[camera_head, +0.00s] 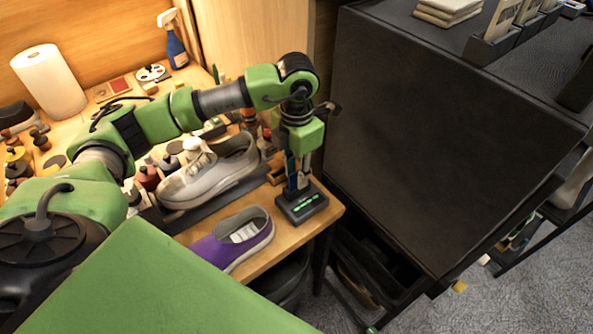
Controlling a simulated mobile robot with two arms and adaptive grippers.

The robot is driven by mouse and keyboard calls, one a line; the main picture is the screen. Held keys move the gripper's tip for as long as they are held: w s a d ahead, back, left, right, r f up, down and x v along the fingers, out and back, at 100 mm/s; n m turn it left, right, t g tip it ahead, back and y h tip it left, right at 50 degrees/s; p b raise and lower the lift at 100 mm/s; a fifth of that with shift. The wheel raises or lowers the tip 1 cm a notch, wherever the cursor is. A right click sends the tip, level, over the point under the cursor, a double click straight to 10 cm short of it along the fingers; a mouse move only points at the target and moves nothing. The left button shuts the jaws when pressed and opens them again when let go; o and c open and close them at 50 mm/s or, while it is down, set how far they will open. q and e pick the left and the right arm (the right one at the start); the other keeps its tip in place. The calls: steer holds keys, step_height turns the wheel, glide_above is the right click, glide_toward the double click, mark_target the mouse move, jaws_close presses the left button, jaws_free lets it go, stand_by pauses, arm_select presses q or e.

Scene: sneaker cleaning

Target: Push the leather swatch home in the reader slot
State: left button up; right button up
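The reader (303,207) is a small black block with a lit green strip, standing at the right front corner of the wooden bench. My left gripper (298,180) points down right above the reader, at the back of its top. The fingers are small and partly covered by the wrist, so I cannot tell whether they are open or shut. I cannot make out the leather swatch clearly; the slot is hidden around the fingertips. My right gripper is not in view.
A white-grey sneaker (207,176) and a purple shoe (236,240) lie left of the reader. Several bottles and jars crowd the bench behind. A paper towel roll (48,82) and a blue spray bottle (175,45) stand at the back. A large black cabinet (440,130) rises to the right.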

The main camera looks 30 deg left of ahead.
arm_select(q)
steer(key=shift+r, duration=0.1)
step_height(320, 180, up, 12)
stand_by(0.4)
stand_by(0.5)
